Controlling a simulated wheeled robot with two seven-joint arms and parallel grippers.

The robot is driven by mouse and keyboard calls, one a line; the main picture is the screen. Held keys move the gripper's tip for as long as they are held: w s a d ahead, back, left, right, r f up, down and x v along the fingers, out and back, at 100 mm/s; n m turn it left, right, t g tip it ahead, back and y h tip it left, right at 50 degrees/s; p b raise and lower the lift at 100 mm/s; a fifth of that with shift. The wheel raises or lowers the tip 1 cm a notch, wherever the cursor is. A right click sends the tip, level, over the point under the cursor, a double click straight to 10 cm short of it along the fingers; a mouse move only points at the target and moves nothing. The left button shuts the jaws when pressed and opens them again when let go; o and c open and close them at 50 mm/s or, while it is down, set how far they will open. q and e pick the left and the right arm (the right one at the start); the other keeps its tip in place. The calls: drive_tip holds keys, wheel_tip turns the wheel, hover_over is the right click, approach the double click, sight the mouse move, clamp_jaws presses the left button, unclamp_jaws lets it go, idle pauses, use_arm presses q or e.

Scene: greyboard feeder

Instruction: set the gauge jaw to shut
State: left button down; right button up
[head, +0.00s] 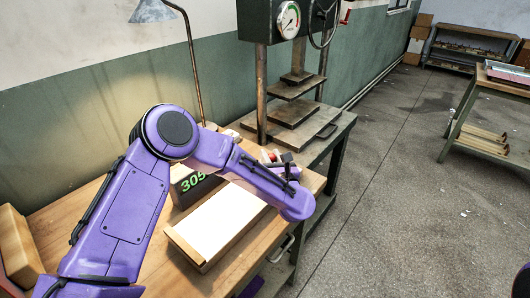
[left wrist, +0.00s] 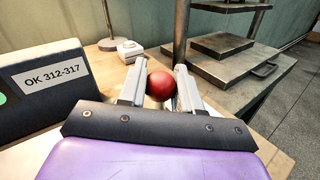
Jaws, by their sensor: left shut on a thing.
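A round red knob (left wrist: 160,86) sits between the two fingers of my left gripper (left wrist: 160,72) in the left wrist view, and the gripper is shut on it. Whatever carries the knob is mostly hidden by the fingers, so I cannot tell how the gauge jaw stands. In the head view my left gripper (head: 272,158) is at the far side of the bench, partly hidden by my arm. A dark gauge box (head: 183,190) with green digits reading 305 is left of it. In the wrist view the box (left wrist: 30,100) carries a label "OK 312-317". My right gripper is not in view.
A pale board stack (head: 222,222) lies on the wooden bench (head: 150,262) in front of the gauge box. A press (head: 290,108) with a dial stands behind, on its own table. A lamp (head: 152,12) rises at the back.

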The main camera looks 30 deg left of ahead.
use_arm(q)
drive_tip(key=shift+s, duration=0.35)
drive_tip(key=shift+a+f, duration=0.1)
drive_tip(key=c, duration=0.9)
unclamp_jaws()
drive_tip(key=shift+c, duration=0.2)
drive_tip(key=shift+o, duration=0.8)
drive_tip(key=shift+s, duration=0.15)
drive_tip(key=shift+d, duration=0.2)
